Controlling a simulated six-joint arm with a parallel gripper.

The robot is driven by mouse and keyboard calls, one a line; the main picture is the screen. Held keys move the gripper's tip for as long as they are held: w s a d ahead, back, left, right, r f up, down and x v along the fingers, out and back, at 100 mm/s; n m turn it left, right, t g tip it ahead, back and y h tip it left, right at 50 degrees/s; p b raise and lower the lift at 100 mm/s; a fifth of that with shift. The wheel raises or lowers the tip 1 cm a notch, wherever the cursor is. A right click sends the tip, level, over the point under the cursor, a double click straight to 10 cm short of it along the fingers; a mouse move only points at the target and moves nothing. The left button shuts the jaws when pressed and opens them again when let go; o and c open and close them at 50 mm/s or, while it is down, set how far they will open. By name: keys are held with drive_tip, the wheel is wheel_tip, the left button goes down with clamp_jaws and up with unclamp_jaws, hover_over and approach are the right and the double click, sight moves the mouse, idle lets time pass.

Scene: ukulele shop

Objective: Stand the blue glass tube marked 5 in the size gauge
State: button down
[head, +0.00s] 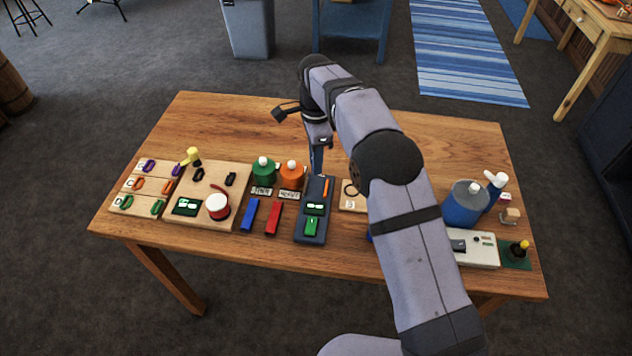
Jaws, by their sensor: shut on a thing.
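My gripper (320,143) is above the middle of the table, near the top end of a dark blue tray, and points down. It is shut on a slim, upright blue thing (317,160), which looks like the blue glass tube. Its mark is too small to read, and I cannot tell whether its lower end touches the tray. The dark blue tray (304,229) holds an orange strip and green pieces. A pale wooden board (346,207) with a dark ring and a small label lies to its right, partly hidden by my arm. I cannot tell which is the size gauge.
Blue (250,213) and red bars (272,217) lie left of the tray. Green (263,172) and orange bottles (291,174) stand behind them. Wooden boards with small parts are at left. A large blue bottle (465,207) stands at right. The table's back left (220,120) is clear.

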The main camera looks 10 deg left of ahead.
drive_tip(key=shift+f+p, duration=1.3)
drive_tip(key=shift+f, duration=2.7)
drive_tip(key=shift+f, duration=0.15)
drive_tip(key=c, duration=1.6)
unclamp_jaws()
drive_tip(key=shift+c, duration=0.2)
wheel_tip(320, 180, up, 11)
drive_tip(key=b, duration=0.3)
drive_tip(key=shift+r+b, duration=0.2)
drive_tip(key=shift+b, duration=0.15)
drive_tip(key=shift+r, duration=0.5)
drive_tip(key=shift+d, duration=0.1)
